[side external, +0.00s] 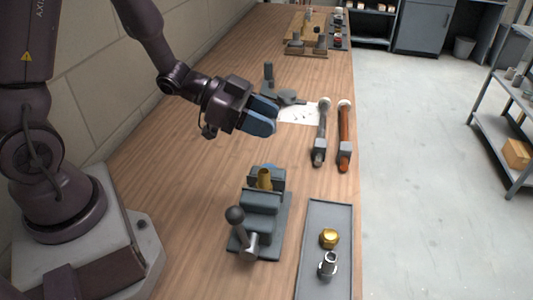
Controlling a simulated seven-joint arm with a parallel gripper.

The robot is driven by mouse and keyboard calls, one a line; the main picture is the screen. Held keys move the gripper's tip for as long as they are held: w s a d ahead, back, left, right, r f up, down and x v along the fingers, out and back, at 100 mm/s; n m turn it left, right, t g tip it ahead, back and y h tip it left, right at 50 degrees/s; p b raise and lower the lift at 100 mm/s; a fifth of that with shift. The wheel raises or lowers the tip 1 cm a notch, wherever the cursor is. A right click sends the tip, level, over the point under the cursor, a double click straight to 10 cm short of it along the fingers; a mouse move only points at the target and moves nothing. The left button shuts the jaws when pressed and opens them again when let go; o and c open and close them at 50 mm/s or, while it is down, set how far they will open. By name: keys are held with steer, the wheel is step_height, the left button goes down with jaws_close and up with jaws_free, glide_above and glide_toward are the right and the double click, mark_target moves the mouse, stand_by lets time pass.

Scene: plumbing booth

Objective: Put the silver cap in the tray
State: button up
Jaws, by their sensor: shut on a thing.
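My gripper (264,118) is above the bench, behind the vise in the picture, with its blue fingers pointing right. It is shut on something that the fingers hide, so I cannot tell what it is. No separate silver cap shows clearly. The grey tray (327,215) lies at the front right edge of the bench. A gold hex fitting (329,238) and a silver fitting (328,264) are in it. I cannot tell whether the silver one is a cap. My gripper is well apart from the tray, up and to its left.
A grey vise (262,225) with a brass tube (264,178) in its jaws stands left of the tray. Two pipe wrenches, one grey (321,135) and one orange (344,135), lie behind the tray. White paper (298,112) lies past my gripper.

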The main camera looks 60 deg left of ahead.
mark_target(262, 171)
steer(key=w+a+n+t+y, duration=0.4)
steer(key=w+a+n+y, duration=0.2)
steer(key=w+n+y, duration=0.1)
steer(key=shift+a+r+n+y, duration=0.25)
steer(key=shift+a+n+y, duration=0.15)
steer(key=shift+y, duration=0.2)
steer(key=s+d+m+g+h, duration=0.1)
steer(key=s+d+m+h, duration=0.1)
steer(key=m+h, duration=0.1)
steer(key=s+d+m+g+h, duration=0.2)
steer(key=s+d+m+h, duration=0.1)
steer(key=s+d+m+g+h, duration=0.1)
steer(key=s+d+m+h, duration=0.1)
steer(key=s+d+h, duration=0.1)
steer(key=shift+s+f+m+g, duration=0.1)
steer(key=shift+f+m+g, duration=0.1)
steer(key=shift+m+g, duration=0.15)
steer(key=shift+c, duration=1)
steer(key=shift+a+f, duration=0.1)
steer(key=shift+f, duration=4.7)
steer(key=shift+f, duration=0.1)
